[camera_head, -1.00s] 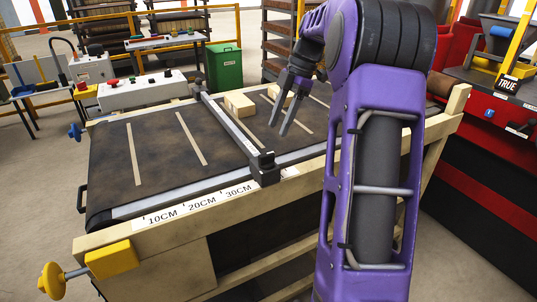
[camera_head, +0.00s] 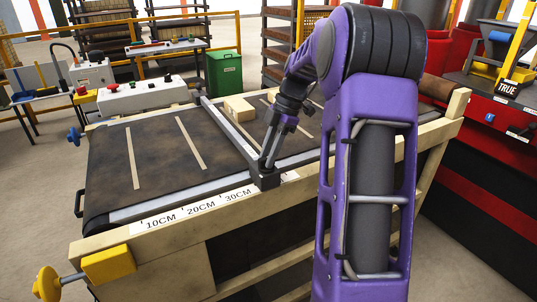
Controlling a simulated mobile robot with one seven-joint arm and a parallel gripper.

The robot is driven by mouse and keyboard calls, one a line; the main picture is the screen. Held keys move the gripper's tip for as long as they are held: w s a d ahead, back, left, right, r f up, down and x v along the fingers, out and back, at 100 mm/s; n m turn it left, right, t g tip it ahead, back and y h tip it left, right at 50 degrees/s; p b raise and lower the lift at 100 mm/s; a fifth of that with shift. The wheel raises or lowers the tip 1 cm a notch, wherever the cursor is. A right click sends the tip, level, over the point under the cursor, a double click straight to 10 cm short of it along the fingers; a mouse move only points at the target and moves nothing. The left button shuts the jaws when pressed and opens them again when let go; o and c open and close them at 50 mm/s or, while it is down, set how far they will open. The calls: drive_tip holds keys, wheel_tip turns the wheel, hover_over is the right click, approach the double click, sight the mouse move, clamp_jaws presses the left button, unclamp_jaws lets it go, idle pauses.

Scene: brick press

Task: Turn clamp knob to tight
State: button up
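A dark clamp block (camera_head: 266,178) sits on the front rail at the near end of a long grey fence bar (camera_head: 228,128). The bar runs back across the brown table. My gripper (camera_head: 267,164) points down with its fingertips at the top of this block. The fingertips cover that spot, so I cannot make out a knob there or whether the fingers touch or grip anything. A yellow knob (camera_head: 47,283) on a rod sticks out at the table's front left corner. A blue knob (camera_head: 74,135) is at the far left edge.
A scale strip (camera_head: 200,209) marked 10CM, 20CM and 30CM lies along the front rail. A wooden block (camera_head: 238,108) lies on the table behind the bar. A control box (camera_head: 143,95) stands behind the table. The table's left part is clear.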

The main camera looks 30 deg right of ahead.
clamp_jaws()
